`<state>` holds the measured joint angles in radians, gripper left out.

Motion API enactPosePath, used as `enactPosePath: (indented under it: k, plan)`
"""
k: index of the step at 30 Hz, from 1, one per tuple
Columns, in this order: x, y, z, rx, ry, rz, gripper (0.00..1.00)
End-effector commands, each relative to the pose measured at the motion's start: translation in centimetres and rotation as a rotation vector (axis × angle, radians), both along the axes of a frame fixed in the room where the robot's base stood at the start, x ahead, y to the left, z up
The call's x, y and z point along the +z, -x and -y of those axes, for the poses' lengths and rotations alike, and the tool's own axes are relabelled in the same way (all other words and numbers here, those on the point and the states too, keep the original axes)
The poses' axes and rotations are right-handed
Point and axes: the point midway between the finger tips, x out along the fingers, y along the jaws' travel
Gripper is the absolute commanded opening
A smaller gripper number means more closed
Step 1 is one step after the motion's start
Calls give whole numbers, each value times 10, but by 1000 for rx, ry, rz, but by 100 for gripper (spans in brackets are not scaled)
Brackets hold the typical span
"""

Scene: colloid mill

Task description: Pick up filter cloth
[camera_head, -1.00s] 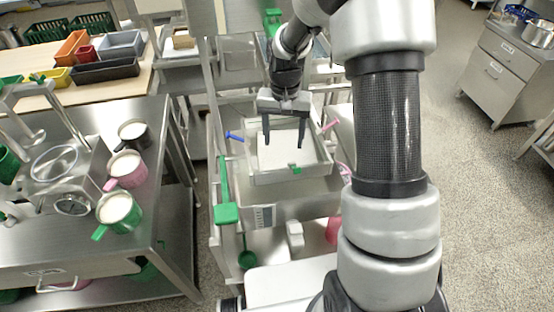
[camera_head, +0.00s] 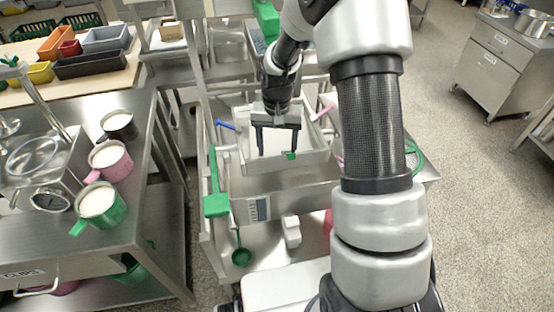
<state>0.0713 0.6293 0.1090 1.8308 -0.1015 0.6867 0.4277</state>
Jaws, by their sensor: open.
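A white cloth-like sheet (camera_head: 271,142), which looks like the filter cloth, lies flat in a pale tray (camera_head: 286,167) on the steel cart. My gripper (camera_head: 276,153) points down over the tray, its two dark fingers spread apart over the white sheet. It is open and holds nothing. I cannot tell whether the fingertips touch the sheet. My gripper hides part of the sheet and of the tray's back side.
Pink, green and black mugs of white liquid stand on the left steel table, including the green mug (camera_head: 99,205). A blue handle (camera_head: 226,125) and a green clip (camera_head: 290,155) are at the tray. A drawer cabinet (camera_head: 499,62) stands right, with open floor before it.

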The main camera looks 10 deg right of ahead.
Motion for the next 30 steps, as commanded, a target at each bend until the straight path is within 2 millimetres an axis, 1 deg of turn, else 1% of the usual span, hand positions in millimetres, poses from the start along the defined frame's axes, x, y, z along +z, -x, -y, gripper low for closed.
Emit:
enactPosePath:
  k: [12,30]
  plan:
    - [-2,0,0,0,0,0,62]
    - [-2,1,0,0,0,-1,11]
